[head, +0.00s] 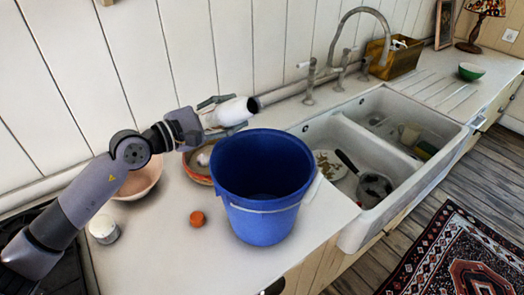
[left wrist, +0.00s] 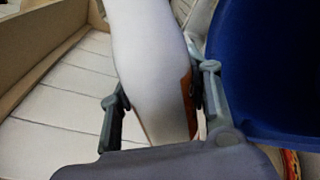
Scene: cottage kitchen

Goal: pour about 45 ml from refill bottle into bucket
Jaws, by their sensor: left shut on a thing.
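The white refill bottle (head: 228,112) is in my left gripper (head: 212,117), tilted far over to nearly level, its darker mouth end to the right. In the head view it appears above and behind the bucket's back-left rim. No liquid stream is visible. The blue bucket (head: 262,222) stands upright on the counter; its inside bottom is too dark to judge. In the left wrist view the fingers (left wrist: 158,100) are on both sides of the bottle (left wrist: 155,60), which has an orange patch, and the bucket (left wrist: 275,60) is at right. My right gripper is not in view.
An orange cap (head: 197,219), a small white-topped jar (head: 104,229) and a pinkish bowl (head: 141,182) are left of the bucket. Another bowl (head: 197,174) is behind it. The double sink (head: 340,130) with dishes lies right.

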